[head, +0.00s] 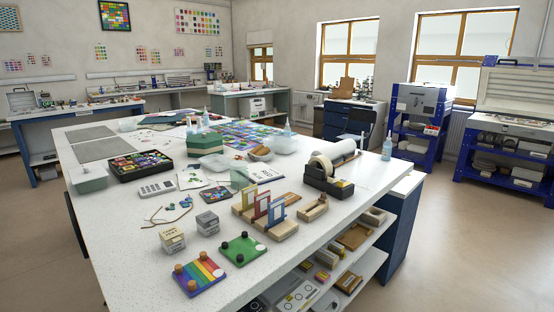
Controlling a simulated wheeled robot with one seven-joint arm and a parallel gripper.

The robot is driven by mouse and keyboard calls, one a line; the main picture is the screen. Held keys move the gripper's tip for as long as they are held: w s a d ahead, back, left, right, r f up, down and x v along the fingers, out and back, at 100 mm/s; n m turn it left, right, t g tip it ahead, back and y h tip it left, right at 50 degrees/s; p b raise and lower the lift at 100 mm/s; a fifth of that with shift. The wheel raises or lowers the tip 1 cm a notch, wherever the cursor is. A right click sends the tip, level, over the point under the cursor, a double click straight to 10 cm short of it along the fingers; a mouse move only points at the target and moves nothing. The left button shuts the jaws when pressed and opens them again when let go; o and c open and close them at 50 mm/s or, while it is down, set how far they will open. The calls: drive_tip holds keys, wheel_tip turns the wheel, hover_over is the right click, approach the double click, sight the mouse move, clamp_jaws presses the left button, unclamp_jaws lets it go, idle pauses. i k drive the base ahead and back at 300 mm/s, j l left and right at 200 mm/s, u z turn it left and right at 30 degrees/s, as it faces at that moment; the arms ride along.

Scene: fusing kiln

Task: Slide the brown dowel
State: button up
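No part of my gripper shows in the head view. Small brown cylindrical pegs (203,255) stand on a rainbow-striped board (212,271) near the front edge of the white speckled table. A light wooden block (313,211) with a small piece on top lies further right. I cannot tell which of these brown pieces is the dowel.
Wooden stands with coloured frames (260,208) stand behind the boards. Two small boxes (172,239) are to the left. A black tape dispenser (328,181) is at the right. The white table (130,270) is clear at its front left; shelves lie below its right edge.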

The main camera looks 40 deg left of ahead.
sight(345, 157)
drive_tip(key=i+l+u, duration=0.2)
drive_tip(key=i+u, duration=0.2)
drive_tip(key=i+l+u, duration=0.25)
drive_tip(key=u, duration=0.15)
drive_tip(key=i+l+u, duration=0.25)
drive_tip(key=u, duration=0.15)
drive_tip(key=i+j, duration=0.15)
drive_tip(key=i, duration=0.25)
drive_tip(key=i+j+u, duration=0.15)
drive_tip(key=i, duration=0.25)
drive_tip(key=i+j, duration=0.15)
drive_tip(key=i, duration=0.3)
drive_tip(key=k+j+u, duration=0.05)
